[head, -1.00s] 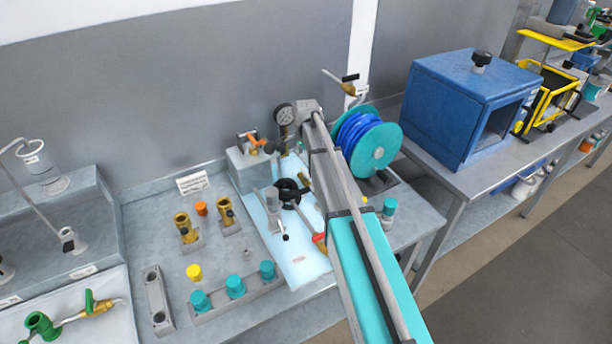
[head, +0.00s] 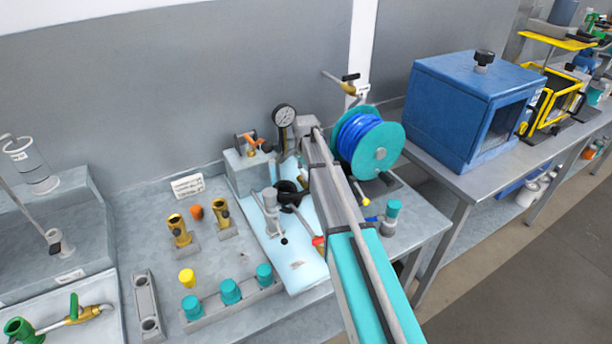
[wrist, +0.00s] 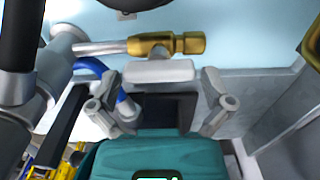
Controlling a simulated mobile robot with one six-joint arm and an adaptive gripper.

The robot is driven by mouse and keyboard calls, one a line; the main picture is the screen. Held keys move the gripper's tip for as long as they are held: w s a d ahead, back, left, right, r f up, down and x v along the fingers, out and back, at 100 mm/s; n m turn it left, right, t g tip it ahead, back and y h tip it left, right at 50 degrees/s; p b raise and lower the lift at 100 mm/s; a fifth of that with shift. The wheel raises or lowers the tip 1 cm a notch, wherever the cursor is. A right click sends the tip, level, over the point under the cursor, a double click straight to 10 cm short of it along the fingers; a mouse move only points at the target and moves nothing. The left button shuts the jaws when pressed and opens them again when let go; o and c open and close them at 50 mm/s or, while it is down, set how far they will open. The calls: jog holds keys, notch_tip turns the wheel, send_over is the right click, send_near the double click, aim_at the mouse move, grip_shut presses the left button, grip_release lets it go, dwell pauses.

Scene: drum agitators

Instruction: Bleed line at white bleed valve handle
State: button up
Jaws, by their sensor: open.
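In the wrist view a pale, whitish bar handle (wrist: 158,72) sits just below a brass valve body (wrist: 165,45) on a metal pipe. My gripper (wrist: 165,100) is open, with one finger on each side. The handle lies just beyond the fingertips, roughly centred between them, and nothing is held. I cannot tell whether a finger touches it. In the head view my arm covers the gripper and the white handle. A pressure gauge (head: 284,116) and a black ring-shaped part (head: 289,191) show beside the arm.
A teal reel with blue hose (head: 372,145) stands close right of my arm. A grey block with an orange-handled valve (head: 247,165) stands left. Brass fittings (head: 179,229) and teal caps (head: 230,291) lie on the left bench. A blue cabinet (head: 460,110) stands on the right bench.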

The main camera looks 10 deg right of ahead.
jog(key=c, duration=0.8)
jog(key=shift+m, duration=0.5)
jog(key=m, duration=0.3)
jog(key=shift+m, duration=0.4)
jog(key=m, duration=0.4)
jog(key=shift+w, duration=0.1)
jog(key=m, duration=0.9)
